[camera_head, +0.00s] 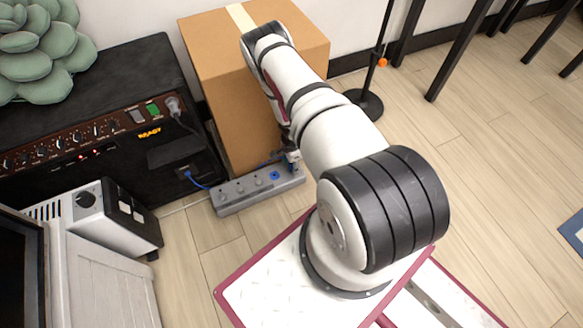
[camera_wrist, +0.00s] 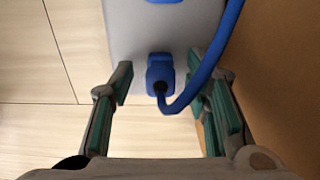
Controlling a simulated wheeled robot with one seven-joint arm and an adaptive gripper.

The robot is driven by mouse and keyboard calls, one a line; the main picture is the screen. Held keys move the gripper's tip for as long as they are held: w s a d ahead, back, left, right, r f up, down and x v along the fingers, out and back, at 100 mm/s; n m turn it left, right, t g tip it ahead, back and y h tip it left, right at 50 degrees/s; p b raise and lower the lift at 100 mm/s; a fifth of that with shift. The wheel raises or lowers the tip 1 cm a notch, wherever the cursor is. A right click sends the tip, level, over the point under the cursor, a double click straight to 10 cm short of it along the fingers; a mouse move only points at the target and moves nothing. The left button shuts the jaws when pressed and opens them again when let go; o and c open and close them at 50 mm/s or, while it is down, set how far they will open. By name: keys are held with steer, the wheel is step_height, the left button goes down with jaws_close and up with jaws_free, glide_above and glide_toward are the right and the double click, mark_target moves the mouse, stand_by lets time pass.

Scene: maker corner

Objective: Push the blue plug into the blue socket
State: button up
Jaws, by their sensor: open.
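The blue plug (camera_wrist: 159,70) shows in the wrist view at the near end of the grey power strip, its blue cable (camera_wrist: 210,70) curving up to the right. My open gripper (camera_wrist: 160,84) has one finger on each side of the plug, with gaps between. A blue patch, apparently the blue socket (camera_wrist: 163,1), is cut off at the wrist view's top edge. In the head view the blue socket (camera_head: 274,175) is on the strip's top, towards its right end. My gripper (camera_head: 292,158) is there by the strip's right end, mostly hidden by my arm.
The grey power strip (camera_head: 235,197) lies on the floor before a cardboard box (camera_head: 230,105), which stands close beside my gripper. A black amplifier (camera_head: 140,75) is at the left, with a blue cable running from its front to the strip. Floor in front of the strip is clear.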

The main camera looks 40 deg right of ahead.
steer(key=shift+c, duration=0.5)
jaws_close()
steer(key=shift+r, duration=0.1)
step_height(320, 180, up, 3)
steer(key=shift+r+p, duration=0.15)
steer(key=shift+p, duration=0.95)
steer(key=shift+s+d+r+p, duration=0.1)
steer(key=shift+s+r+p, duration=0.1)
steer(key=shift+s+p, duration=0.1)
steer(key=s+p, duration=0.2)
steer(key=s+d+p, duration=0.1)
steer(key=s+p, duration=0.1)
steer(key=shift+s+d+r, duration=0.1)
steer(key=shift+s+r, duration=0.1)
steer(key=s+d+p, duration=0.3)
steer(key=s+p, duration=0.2)
steer(key=s, duration=0.5)
steer(key=shift+d+r, duration=0.15)
steer(key=shift+r, duration=0.2)
steer(key=shift+s, duration=0.1)
